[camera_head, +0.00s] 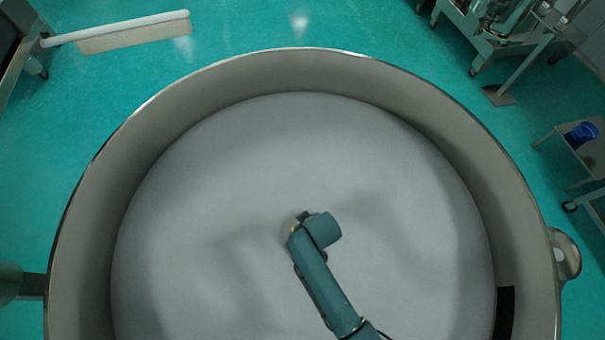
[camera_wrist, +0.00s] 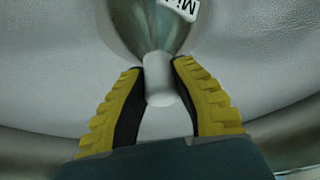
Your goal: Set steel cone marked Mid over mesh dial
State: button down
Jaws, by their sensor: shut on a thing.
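The steel cone (camera_wrist: 150,32) is at the top middle of the wrist view, shiny, with a white label that reads "Mi" before it is cut off. My gripper (camera_wrist: 159,74), with yellow-backed, black-padded fingers, is shut on the cone's pale narrow neck. The cone's far part is out of the wrist view. In the head view my wrist is over the middle of a broad round grey sheet (camera_head: 200,250) inside a steel drum; my arm hides the fingers and the cone there. I cannot tell whether the cone touches the sheet. No separate mesh dial can be made out.
The drum's high steel wall (camera_head: 300,75) rings the sheet. A latch (camera_head: 567,255) is on its right outer side. A trolley with a blue container (camera_head: 582,134) stands at right, and a white bar (camera_head: 120,28) at upper left. The sheet around my arm is clear.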

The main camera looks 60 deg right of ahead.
jog(key=shift+f, duration=0.35)
jog(key=c, duration=0.9)
grip_release()
jog(key=v, duration=1.2)
